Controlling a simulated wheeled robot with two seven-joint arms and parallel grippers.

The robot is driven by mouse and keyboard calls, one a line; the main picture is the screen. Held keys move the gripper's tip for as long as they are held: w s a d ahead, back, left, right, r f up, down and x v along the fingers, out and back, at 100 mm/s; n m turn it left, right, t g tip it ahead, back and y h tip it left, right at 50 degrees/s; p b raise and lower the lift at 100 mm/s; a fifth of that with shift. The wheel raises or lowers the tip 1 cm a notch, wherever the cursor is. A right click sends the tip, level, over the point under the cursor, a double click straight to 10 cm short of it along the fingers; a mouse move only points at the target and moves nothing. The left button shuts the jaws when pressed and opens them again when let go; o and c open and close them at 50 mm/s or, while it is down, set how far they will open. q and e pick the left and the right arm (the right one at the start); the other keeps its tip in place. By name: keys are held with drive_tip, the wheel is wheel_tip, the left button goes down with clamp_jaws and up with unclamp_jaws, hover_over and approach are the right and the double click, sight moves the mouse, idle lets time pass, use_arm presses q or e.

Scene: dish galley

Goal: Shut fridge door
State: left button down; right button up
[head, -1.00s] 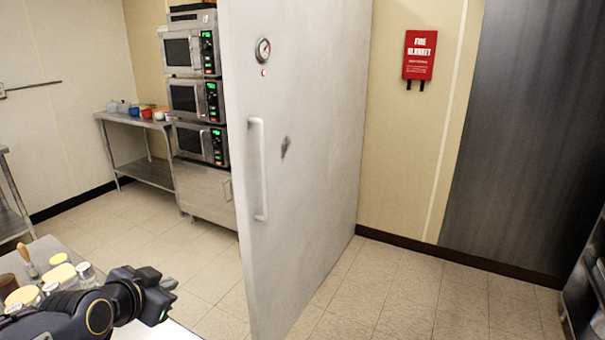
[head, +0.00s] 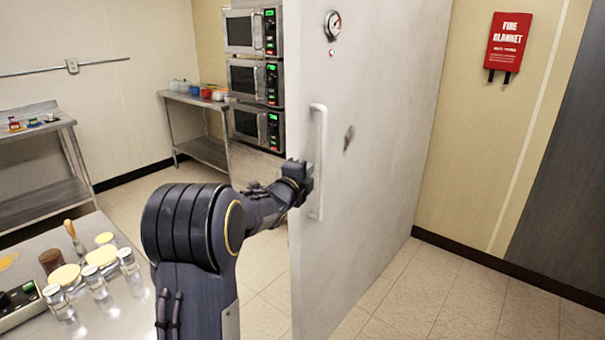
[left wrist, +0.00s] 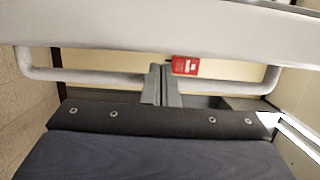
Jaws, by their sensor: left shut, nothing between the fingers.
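The fridge door (head: 385,120) is a tall pale grey panel standing open, with its edge toward me. A white vertical bar handle (head: 319,130) is on its face, below a round gauge (head: 333,25). My left gripper (head: 305,183) is at the door's near edge, beside the lower half of the handle. In the left wrist view the handle (left wrist: 90,76) runs across the picture, and the shut, empty fingers (left wrist: 163,85) overlap its middle. I cannot tell whether they touch the handle or the door. My right gripper is not in view.
A steel counter (head: 125,318) with jars (head: 127,262) and a brush lies at the lower left. Stacked microwaves (head: 255,85) and a steel table (head: 205,150) stand behind the door. A red fire blanket pack (head: 508,42) hangs on the wall. Floor (head: 440,300) right of the door is clear.

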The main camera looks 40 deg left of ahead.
use_arm(q)
drive_tip(key=shift+w+a, duration=0.25)
drive_tip(key=shift+w, duration=0.9)
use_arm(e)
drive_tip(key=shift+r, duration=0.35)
use_arm(q)
drive_tip(key=shift+a, duration=0.1)
